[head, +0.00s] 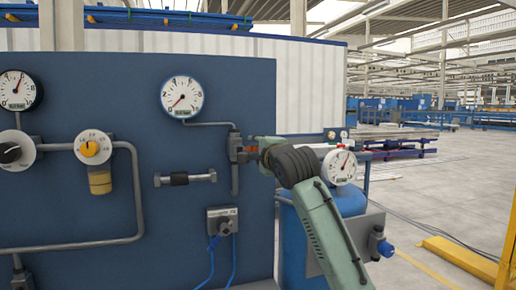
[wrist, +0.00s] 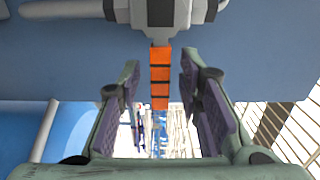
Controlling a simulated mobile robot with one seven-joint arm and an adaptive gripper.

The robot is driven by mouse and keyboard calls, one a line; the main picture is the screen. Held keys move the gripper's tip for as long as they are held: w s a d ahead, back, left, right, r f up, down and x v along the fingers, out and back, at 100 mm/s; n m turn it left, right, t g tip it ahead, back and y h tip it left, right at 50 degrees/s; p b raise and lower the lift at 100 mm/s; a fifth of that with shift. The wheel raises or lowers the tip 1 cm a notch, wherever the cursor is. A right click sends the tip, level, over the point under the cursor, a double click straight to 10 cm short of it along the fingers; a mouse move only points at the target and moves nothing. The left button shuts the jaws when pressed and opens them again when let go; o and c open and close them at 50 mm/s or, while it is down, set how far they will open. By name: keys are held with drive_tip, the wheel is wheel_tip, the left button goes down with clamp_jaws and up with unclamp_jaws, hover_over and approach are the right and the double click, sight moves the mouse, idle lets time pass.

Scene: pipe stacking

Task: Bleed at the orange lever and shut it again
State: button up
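The orange lever (wrist: 160,78) sticks out from the grey valve body (wrist: 158,15) in the wrist view, banded with dark lines. The valve (head: 236,148) sits at the right edge of the blue panel in the head view, on the pipe below a round gauge (head: 182,97). That gauge's needle points to the lower left. My gripper (wrist: 162,105) is open, with one finger on each side of the lever and a visible gap to both. In the head view my arm covers most of the lever.
The blue panel (head: 200,60) also carries a left gauge (head: 17,90), a black knob (head: 10,152), a yellow-knobbed regulator (head: 92,147) and a socket box (head: 222,221). A blue tank (head: 347,201) with a gauge (head: 340,166) stands right beside my arm. Open floor lies farther right.

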drive_tip(key=shift+c, duration=0.4)
clamp_jaws()
idle(0.4)
